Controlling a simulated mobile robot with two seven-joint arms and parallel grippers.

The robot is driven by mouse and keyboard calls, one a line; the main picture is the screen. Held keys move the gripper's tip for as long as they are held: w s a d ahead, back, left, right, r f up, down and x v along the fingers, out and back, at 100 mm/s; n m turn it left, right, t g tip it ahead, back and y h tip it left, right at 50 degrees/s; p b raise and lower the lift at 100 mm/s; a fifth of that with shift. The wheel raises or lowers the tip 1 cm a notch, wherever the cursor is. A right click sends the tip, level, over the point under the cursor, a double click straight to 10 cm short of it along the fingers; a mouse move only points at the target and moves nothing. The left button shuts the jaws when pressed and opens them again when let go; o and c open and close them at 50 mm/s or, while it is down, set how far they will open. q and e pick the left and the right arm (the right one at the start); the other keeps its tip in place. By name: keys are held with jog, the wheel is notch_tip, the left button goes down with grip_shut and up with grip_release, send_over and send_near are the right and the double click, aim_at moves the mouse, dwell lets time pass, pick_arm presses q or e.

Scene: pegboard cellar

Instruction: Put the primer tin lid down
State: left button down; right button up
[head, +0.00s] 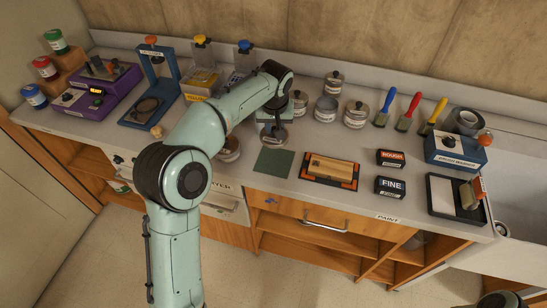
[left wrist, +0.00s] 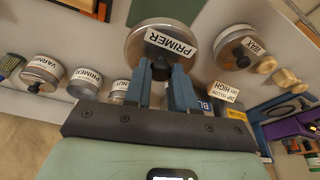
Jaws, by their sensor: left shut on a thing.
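My left gripper (head: 274,122) is shut on the round grey metal primer tin lid (head: 272,138). The lid shows in the left wrist view (left wrist: 143,48) with a white PRIMER label, between the fingertips (left wrist: 168,72). It is held over the worktop, just behind the green mat (head: 273,163); its exact height is hard to tell. The primer tin (head: 326,109) stands without a lid farther back to the right, and its label shows in the left wrist view (left wrist: 87,84). My right gripper is not in view.
A wax tin (head: 229,151), partly behind my arm, stands left of the mat. A varnish tin (head: 356,115) and another lidded tin (head: 299,104) flank the open tin. The mat is bare.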

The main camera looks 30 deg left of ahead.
aim_at(275, 141)
pick_arm(q)
notch_tip(275, 141, down, 12)
jog(key=shift+f+b, duration=0.1)
jog(key=shift+b, duration=0.55)
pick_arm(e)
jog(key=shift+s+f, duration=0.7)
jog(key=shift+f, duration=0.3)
pick_arm(q)
jog(key=shift+f, duration=0.15)
jog(key=c, duration=0.9)
grip_release()
jog(key=shift+c, duration=0.2)
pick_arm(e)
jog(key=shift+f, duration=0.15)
pick_arm(q)
jog(key=shift+r, duration=0.25)
jog(key=v, duration=1.1)
jog(key=shift+s+d+r+p, duration=0.15)
jog(key=shift+r+p, duration=0.15)
jog(key=shift+r, duration=0.1)
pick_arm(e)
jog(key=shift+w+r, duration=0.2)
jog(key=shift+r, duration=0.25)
